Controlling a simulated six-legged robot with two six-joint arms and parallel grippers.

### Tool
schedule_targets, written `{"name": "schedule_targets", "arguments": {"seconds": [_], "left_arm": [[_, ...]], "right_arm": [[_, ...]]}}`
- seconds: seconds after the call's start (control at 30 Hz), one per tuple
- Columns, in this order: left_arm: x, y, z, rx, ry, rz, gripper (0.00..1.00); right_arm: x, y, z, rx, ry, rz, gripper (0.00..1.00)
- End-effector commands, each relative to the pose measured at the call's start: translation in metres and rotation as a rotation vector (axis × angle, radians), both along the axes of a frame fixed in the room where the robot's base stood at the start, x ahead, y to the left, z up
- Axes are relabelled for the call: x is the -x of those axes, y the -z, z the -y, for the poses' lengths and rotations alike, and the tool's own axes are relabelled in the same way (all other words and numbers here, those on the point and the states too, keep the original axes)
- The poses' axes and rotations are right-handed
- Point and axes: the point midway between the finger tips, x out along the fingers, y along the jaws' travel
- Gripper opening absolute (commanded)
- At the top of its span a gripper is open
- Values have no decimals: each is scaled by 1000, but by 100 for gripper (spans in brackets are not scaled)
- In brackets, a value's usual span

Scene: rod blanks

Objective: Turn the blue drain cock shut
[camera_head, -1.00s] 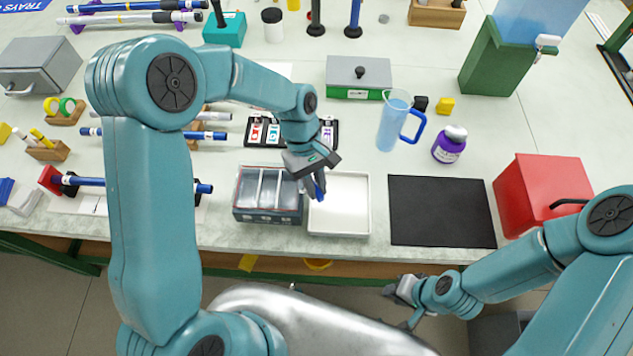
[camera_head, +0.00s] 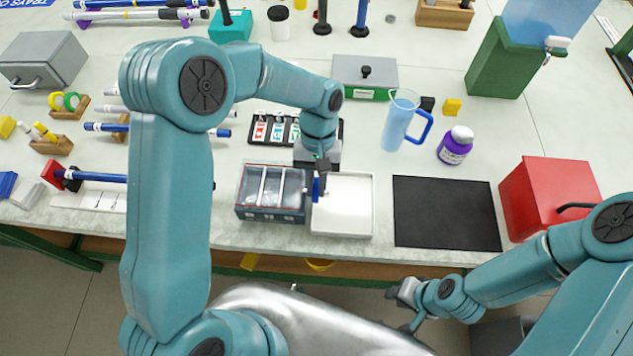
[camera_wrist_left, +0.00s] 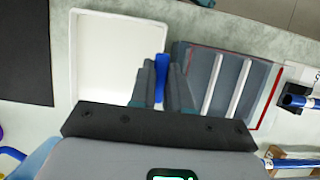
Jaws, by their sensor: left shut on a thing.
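A blue piece, which I take to be the drain cock (camera_head: 316,190), stands at the right side of a grey bin (camera_head: 271,216) with several compartments, beside a white tray (camera_head: 341,232). My left gripper (camera_head: 318,182) points down there, shut on the blue piece. In the left wrist view the blue piece (camera_wrist_left: 160,68) sticks out between the two grey fingers, in the gap between the tray (camera_wrist_left: 84,55) and the bin (camera_wrist_left: 262,68). Its lower part is hidden by the fingers. My right gripper (camera_head: 400,306) hangs empty in front of the bench, its fingers apart.
A black mat (camera_head: 446,213) and a red box (camera_head: 548,197) lie to the right. A blue-handled jug (camera_head: 397,122), a purple bottle (camera_head: 456,146) and a grey lidded box (camera_head: 366,75) stand behind. Rods on holders fill the left.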

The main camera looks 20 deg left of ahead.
Motion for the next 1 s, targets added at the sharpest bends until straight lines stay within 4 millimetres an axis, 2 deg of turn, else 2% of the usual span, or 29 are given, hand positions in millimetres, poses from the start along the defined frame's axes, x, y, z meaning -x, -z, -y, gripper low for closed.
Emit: {"name": "schedule_targets", "arguments": {"seconds": [0.4,0.43,0.5,0.83,1.0], "left_arm": [[-2,-2,0,1,10,8,0],[-2,-2,0,1,10,8,20],[-2,-2,0,1,9,7,43],[-2,-3,0,1,7,4,43],[-11,-23,-3,1,6,9,43]], "right_arm": [[0,-1,0,0,0,0,28],[0,-1,0,0,0,0,28],[0,-1,0,0,0,0,28],[0,0,0,0,0,0,28],[0,4,0,0,0,0,28]]}}
